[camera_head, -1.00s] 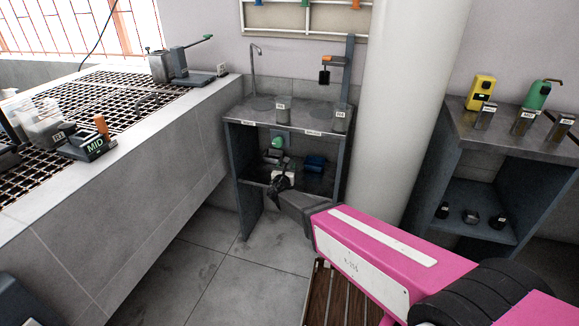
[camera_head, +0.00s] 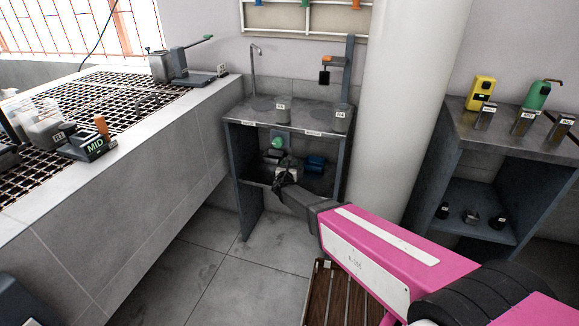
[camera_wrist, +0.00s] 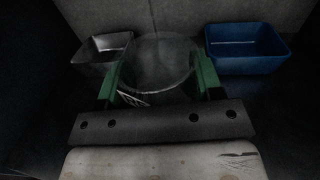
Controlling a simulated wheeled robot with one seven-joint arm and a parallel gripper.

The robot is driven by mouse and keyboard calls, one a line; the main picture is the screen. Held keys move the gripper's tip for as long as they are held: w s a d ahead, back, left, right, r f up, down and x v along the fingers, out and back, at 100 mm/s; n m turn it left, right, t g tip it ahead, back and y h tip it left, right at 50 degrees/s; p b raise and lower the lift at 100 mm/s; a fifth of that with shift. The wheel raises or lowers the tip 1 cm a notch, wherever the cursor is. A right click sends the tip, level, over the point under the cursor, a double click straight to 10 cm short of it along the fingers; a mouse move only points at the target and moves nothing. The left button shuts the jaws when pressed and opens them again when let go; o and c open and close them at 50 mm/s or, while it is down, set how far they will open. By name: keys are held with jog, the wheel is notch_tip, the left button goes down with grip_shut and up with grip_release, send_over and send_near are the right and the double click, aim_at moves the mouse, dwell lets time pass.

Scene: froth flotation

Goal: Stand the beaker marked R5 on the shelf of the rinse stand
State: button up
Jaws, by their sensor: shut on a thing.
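My gripper (camera_head: 281,182) reaches into the lower opening of the grey rinse stand (camera_head: 240,165). In the wrist view, its green fingers (camera_wrist: 158,72) are shut around a clear round beaker (camera_wrist: 157,60).
A blue tray (camera_head: 315,163) lies right of the beaker, also in the wrist view (camera_wrist: 245,48). A grey metal tray (camera_wrist: 104,50) is close on its left. Two labelled beakers stand on the stand's top, left (camera_head: 283,104) and right (camera_head: 341,118). A white column (camera_head: 415,110) rises at right.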

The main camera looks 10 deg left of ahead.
jog(key=shift+f, duration=0.15)
jog(key=o, duration=1)
jog(key=shift+s+r, duration=0.2)
jog(key=shift+s, duration=0.05)
jog(key=s, duration=1.1)
jog(key=shift+s+d, duration=0.25)
jog(key=shift+d, duration=0.05)
